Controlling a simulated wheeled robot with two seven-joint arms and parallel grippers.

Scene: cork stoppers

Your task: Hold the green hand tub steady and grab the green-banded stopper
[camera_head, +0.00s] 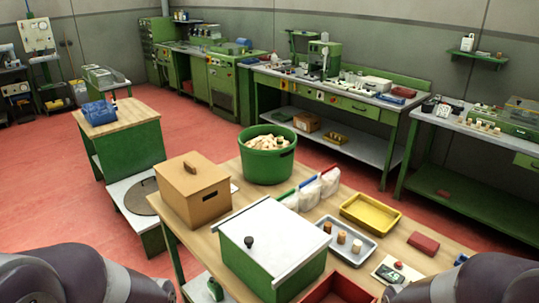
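The green hand tub (268,167) stands upright at the back left of the wooden table and is full of pale stoppers (268,142). A grey tray (367,254) right of the middle holds a short row of stoppers: a brown one (327,228), one in the middle (341,237) and a paler one (356,246). They are too small for me to make out a green band on any of them. Only grey links of my two arms show, at the lower left and lower right corners. Neither gripper is in view, and nothing visible touches the tub.
A lidded brown box (193,190) stands left of the tub. A green box with a white lid (272,255) fills the table's front. White bags (310,192), a yellow tray (370,212), a red block (423,243), a red tray (338,291) and a scale (397,272) crowd the right.

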